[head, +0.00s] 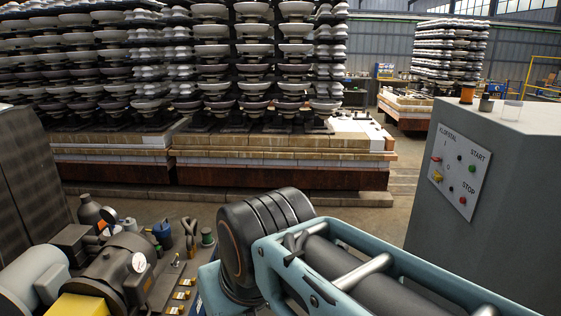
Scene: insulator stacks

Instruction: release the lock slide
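I cannot make out a lock slide in the head view. My teal and black arm reaches across the lower middle of the view. My gripper does not show, so its opening and anything in it are hidden.
A motor and pump unit (120,265) with gauges and brass fittings fills the lower left. Loaded insulator stacks (255,60) stand on a brick-topped kiln car (280,160) behind. Small cups (467,94) sit on the cabinet. Some floor is clear before the car.

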